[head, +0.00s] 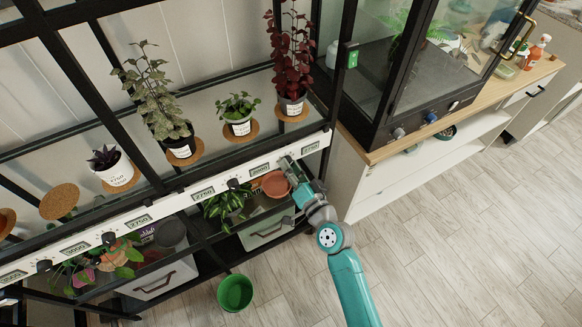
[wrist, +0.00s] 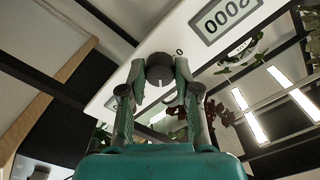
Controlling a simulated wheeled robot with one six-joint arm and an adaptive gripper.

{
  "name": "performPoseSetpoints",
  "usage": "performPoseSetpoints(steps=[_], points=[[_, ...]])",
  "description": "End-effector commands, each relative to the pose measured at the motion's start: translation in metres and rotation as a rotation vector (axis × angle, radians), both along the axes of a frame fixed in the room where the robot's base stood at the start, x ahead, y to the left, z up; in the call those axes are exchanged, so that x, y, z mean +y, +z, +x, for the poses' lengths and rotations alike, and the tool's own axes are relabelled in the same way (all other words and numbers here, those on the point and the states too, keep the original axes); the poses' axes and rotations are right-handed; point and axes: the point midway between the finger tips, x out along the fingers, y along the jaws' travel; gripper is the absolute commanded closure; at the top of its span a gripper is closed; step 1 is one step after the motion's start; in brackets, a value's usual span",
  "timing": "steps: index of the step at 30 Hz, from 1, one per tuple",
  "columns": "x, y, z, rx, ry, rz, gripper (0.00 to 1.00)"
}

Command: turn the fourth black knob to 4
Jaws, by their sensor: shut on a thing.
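The long white control rail (head: 225,187) runs along the shelf front, with small displays and black knobs. Black knobs show at the left (head: 44,266), further along (head: 108,238) and right of the middle (head: 232,183). My gripper (head: 288,163) is at the rail's right part, over a knob hidden there in the head view. In the wrist view, my gripper (wrist: 160,82) is shut on a round black knob (wrist: 160,67), one finger on each side. A pale mark shows on the knob's lower face. A small printed 0 stands beside it; other dial numbers are not readable.
A display (wrist: 227,17) sits beside the held knob. Potted plants, including a red-leaved one (head: 291,55), stand on the shelf above. An orange bowl (head: 276,184) and a leafy plant (head: 228,203) are below the rail. A green pot (head: 235,292) stands on the floor.

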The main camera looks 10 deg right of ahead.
Motion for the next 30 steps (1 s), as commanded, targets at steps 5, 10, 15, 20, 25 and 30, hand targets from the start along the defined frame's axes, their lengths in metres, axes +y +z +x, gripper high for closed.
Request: performPoseSetpoints(steps=[5, 10, 15, 20, 25, 30], points=[[0.0001, 0.0001, 0.0, 0.045, 0.0, 0.158, 1.0], [0.0001, 0.0003, 0.0, 0.087, 0.0, 0.304, 1.0], [0.0002, 0.0005, -0.0001, 0.123, 0.0, 0.429, 1.0], [0.0001, 0.0006, 0.0, 0.149, 0.0, 0.517, 1.0], [0.0001, 0.0006, 0.0, 0.167, -0.001, 0.578, 1.0], [0.0001, 0.0006, 0.0, 0.176, -0.001, 0.609, 1.0]])
